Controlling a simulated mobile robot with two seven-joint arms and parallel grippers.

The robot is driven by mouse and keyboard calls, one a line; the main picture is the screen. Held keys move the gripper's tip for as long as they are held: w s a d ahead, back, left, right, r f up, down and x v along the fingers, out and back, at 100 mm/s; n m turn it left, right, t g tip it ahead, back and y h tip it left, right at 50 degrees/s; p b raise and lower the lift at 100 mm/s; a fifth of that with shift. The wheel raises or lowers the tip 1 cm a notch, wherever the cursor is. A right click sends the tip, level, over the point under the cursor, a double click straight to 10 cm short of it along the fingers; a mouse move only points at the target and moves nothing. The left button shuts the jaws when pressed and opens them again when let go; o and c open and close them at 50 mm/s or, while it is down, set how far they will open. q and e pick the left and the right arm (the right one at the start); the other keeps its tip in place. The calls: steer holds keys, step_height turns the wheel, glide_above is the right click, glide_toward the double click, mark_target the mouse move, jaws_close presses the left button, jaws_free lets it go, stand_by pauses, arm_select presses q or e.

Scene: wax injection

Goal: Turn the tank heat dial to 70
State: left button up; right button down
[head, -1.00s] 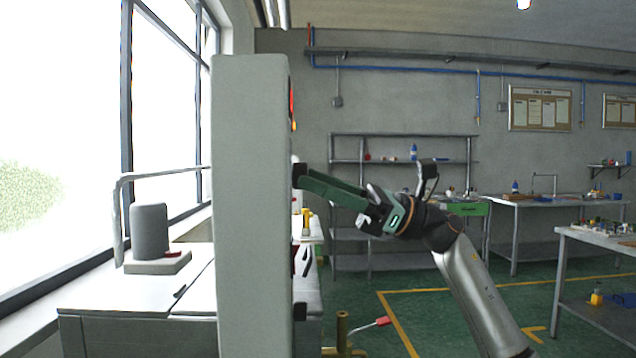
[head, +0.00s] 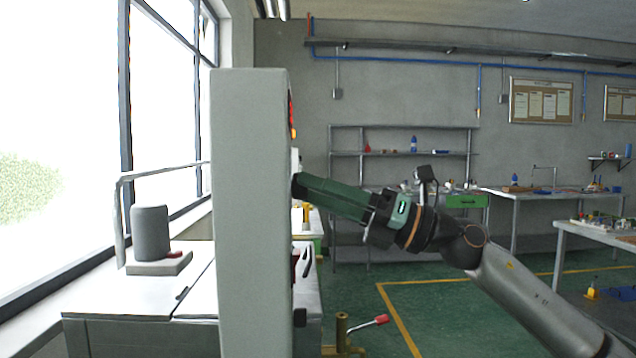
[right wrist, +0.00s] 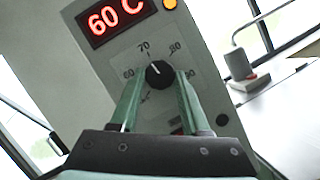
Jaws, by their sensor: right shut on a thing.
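The tank heat dial (right wrist: 159,74) is a round black knob with a white pointer mark, on a grey panel face in the right wrist view. Its mark points up and slightly left, roughly at the printed 70. The labels 60, 80 and 90 also show around it. The red display (right wrist: 115,18) above reads 60 C. My right gripper (right wrist: 160,84) is shut on the dial, one green finger on each side. In the head view my right gripper (head: 300,186) reaches the right face of the tall grey cabinet (head: 250,220); the dial is hidden there. My left gripper is out of view.
An orange lamp (right wrist: 170,4) sits beside the display. A white bench (head: 130,290) with a grey cylinder (head: 150,232) stands left of the cabinet by the window. A brass post with a red-tipped lever (head: 342,330) is below my right arm.

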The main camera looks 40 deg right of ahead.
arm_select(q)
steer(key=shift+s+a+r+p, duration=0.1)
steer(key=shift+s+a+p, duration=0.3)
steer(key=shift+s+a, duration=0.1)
arm_select(e)
steer(key=shift+a+m+h, duration=0.1)
steer(key=shift+m+h, duration=0.3)
steer(key=shift+m, duration=0.7)
steer(key=shift+c, duration=1.9)
jaws_free()
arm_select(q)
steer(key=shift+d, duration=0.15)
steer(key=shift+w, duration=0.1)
arm_select(e)
steer(key=shift+s, duration=0.1)
